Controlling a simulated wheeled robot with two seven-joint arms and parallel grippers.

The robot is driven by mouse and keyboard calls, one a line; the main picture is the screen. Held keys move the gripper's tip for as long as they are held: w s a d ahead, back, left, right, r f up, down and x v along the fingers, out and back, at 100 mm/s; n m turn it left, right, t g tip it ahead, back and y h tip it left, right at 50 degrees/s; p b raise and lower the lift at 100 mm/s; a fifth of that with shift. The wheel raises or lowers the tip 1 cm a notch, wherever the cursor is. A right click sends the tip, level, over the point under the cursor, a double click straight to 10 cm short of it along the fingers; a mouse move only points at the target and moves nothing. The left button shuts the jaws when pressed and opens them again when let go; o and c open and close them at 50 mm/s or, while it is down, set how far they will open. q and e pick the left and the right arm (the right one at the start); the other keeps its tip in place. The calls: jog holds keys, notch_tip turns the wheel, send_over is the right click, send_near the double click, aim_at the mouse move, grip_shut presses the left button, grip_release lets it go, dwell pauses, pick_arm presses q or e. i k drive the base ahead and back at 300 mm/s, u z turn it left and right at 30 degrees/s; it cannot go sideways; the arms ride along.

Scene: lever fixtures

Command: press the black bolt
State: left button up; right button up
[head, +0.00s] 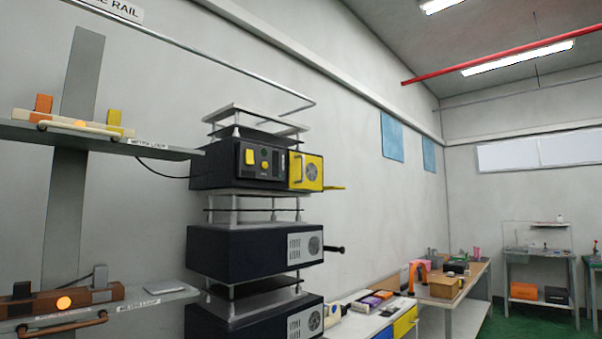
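A black bolt-like rod with a rounded end (336,249) sticks out to the right from the side of the middle dark box (255,254) in the stack. It is the only black protruding part that I can make out as the bolt. Neither of my grippers shows in the head view, so nothing is seen touching the rod.
Above it, another dark box (235,168) has yellow buttons and an open yellow door (306,172). A lower box (255,317) stands below. A cluttered workbench (450,300) stands at right, with green floor beyond.

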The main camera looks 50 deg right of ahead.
aim_at(341, 250)
jog(key=z, duration=2.75)
jog(key=i, duration=0.9)
jog(key=z, duration=0.9)
jog(key=i, duration=0.8)
jog(key=u, duration=0.9)
jog(key=i, duration=0.9)
jog(key=u, duration=1)
